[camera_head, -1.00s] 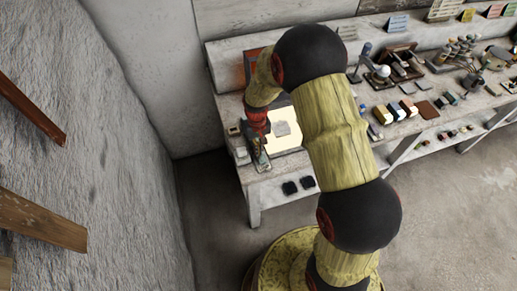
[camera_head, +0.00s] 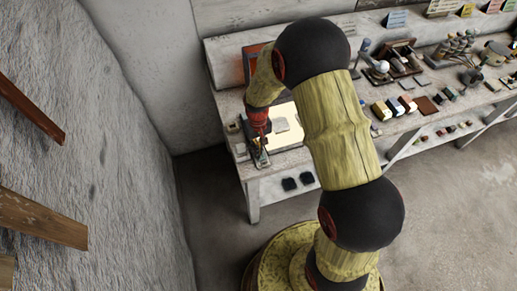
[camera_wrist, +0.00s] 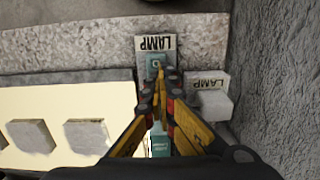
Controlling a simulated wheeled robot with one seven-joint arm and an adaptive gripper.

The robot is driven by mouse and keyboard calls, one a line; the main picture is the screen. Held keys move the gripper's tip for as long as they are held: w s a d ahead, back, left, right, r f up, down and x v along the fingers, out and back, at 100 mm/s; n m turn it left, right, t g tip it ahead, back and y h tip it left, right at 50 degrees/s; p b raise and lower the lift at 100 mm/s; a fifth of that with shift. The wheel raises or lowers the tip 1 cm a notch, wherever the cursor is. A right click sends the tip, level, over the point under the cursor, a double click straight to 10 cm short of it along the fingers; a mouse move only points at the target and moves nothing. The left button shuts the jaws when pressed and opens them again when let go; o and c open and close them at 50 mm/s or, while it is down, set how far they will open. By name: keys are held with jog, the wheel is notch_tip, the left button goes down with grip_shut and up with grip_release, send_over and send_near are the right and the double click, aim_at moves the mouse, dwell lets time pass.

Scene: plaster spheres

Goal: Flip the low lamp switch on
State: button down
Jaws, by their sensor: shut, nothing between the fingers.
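In the wrist view a small plate marked LAMP (camera_wrist: 155,43) carries a teal switch (camera_wrist: 155,62). My gripper (camera_wrist: 161,74) is shut and empty, its fingertips at the lower side of this switch; I cannot tell whether they touch it. A second plate marked LAMP (camera_wrist: 207,80) with a pale grey block (camera_wrist: 212,104) lies to the right. Another teal piece (camera_wrist: 160,146) shows partly between the finger linkages. I cannot tell which position the switch is in. In the head view my gripper (camera_head: 262,157) points down at the bench's front left corner, covering much of the switches.
A bright cream panel (camera_head: 290,139) with grey blocks lies right of my gripper on the white bench (camera_head: 229,104). Two dark pads (camera_head: 298,183) sit at the bench front. Several small objects fill the bench to the right. A rough grey wall stands at the left.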

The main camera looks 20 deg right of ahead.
notch_tip(320, 180, up, 14)
jog(key=w+p, duration=0.1)
jog(key=p, duration=0.2)
dwell(0.7)
jog(key=s+r+t+b, duration=0.3)
jog(key=s+r+b, duration=0.1)
jog(key=s+r, duration=0.5)
jog(key=s+r+t+b, duration=0.3)
jog(key=s+r, duration=0.6)
jog(key=s, duration=0.5)
jog(key=shift+s+d+b, duration=0.15)
jog(key=shift+d+b, duration=0.2)
jog(key=shift+b, duration=0.2)
jog(key=shift+d, duration=0.1)
